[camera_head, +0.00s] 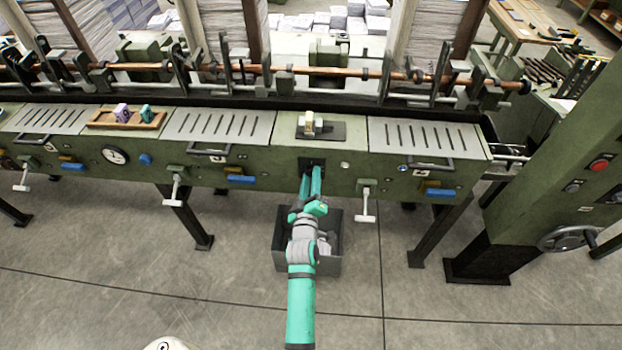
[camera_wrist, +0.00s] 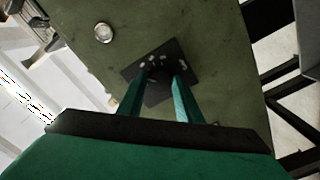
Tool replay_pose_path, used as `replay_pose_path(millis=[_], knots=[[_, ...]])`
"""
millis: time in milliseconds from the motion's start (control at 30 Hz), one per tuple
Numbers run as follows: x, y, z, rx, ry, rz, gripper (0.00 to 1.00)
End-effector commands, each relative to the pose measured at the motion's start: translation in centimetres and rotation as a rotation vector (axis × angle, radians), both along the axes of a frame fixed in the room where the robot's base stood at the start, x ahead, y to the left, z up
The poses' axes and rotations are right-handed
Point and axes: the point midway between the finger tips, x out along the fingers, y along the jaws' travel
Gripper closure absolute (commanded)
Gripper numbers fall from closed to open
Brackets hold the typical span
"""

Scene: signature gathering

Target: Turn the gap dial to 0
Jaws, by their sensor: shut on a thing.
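The gap dial (camera_wrist: 158,92) is a dark knob on a square black plate (camera_wrist: 133,71) with small white marks, set in the green front panel of the machine. In the head view the black plate (camera_head: 304,163) shows just past my fingertips. My gripper (camera_head: 312,172) reaches straight at the panel. In the wrist view its two teal fingers (camera_wrist: 160,88) stand on either side of the knob and are shut on it. The fingers hide much of the knob, and the marks are too small to read.
A round silver button (camera_wrist: 103,33) sits on the panel beside the plate. A white-handled lever (camera_head: 366,204) hangs right of my gripper, and another lever (camera_head: 175,188) hangs to the left. An open grey bin (camera_head: 333,262) stands on the floor below my arm.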

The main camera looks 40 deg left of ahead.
Motion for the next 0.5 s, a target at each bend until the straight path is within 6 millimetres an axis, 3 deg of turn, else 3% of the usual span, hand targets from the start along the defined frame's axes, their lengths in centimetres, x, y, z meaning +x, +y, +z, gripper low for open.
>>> replay_pose_path(millis=[500], knots=[[0.00,-0.08,0.01,-0.414,-0.252,0.000,0.91]])
